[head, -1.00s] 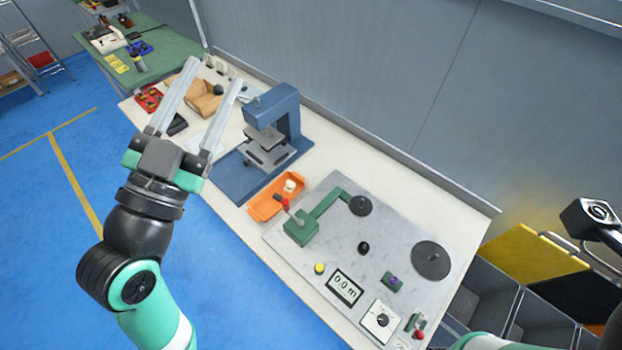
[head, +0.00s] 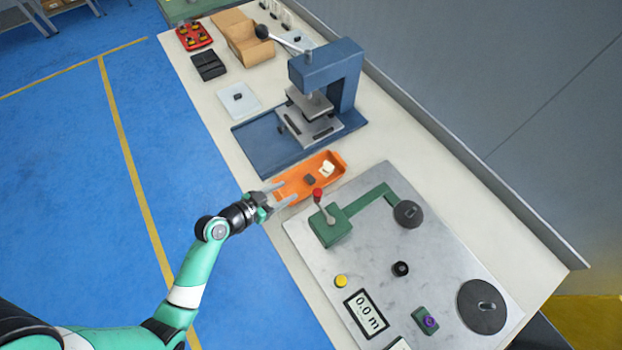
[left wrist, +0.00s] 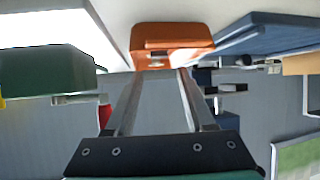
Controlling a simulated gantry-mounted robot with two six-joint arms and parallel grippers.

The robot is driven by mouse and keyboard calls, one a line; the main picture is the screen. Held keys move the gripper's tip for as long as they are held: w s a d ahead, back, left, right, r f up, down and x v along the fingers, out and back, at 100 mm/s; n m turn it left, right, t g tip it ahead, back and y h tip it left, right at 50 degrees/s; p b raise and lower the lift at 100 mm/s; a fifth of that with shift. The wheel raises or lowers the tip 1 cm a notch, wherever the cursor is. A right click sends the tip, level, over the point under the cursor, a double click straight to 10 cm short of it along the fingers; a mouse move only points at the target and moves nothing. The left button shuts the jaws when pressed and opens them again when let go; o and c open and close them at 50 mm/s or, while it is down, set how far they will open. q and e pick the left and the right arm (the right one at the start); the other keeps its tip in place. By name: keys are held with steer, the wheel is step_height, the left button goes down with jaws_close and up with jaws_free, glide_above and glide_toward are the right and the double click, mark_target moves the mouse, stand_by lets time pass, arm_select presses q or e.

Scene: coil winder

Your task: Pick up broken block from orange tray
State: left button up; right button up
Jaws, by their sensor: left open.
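The orange tray (head: 333,157) lies on the bench between the blue press and the grey winder plate. In it are a small white block (head: 327,168) and a dark block (head: 309,180); I cannot tell which one is broken. My left gripper (head: 284,193) is open and empty, with its fingertips at the tray's near end. In the left wrist view the tray (left wrist: 172,32) is beyond the parted fingers (left wrist: 158,80), and its contents are not clear. My right gripper is not in view.
The blue press (head: 330,85) stands behind the tray. The winder's green base with a red-knobbed lever (head: 328,225) stands close to the tray's right. A cardboard box (head: 243,38), black bin (head: 208,65) and red tray (head: 194,36) are at the far end.

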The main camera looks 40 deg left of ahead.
mark_target(308, 179)
arm_select(q)
steer(key=x, duration=0.3)
steer(key=shift+w+d+f+b, duration=0.1)
steer(key=shift+w+f+b, duration=0.1)
steer(key=shift+b, duration=0.1)
steer(key=shift+w, duration=0.35)
steer(key=b+x, duration=0.1)
steer(key=x, duration=0.4)
steer(key=shift+w+b, duration=0.1)
steer(key=shift+b, duration=0.3)
jaws_close()
steer(key=shift+r, duration=0.1)
step_height(308, 179, up, 18)
steer(key=p, duration=0.9)
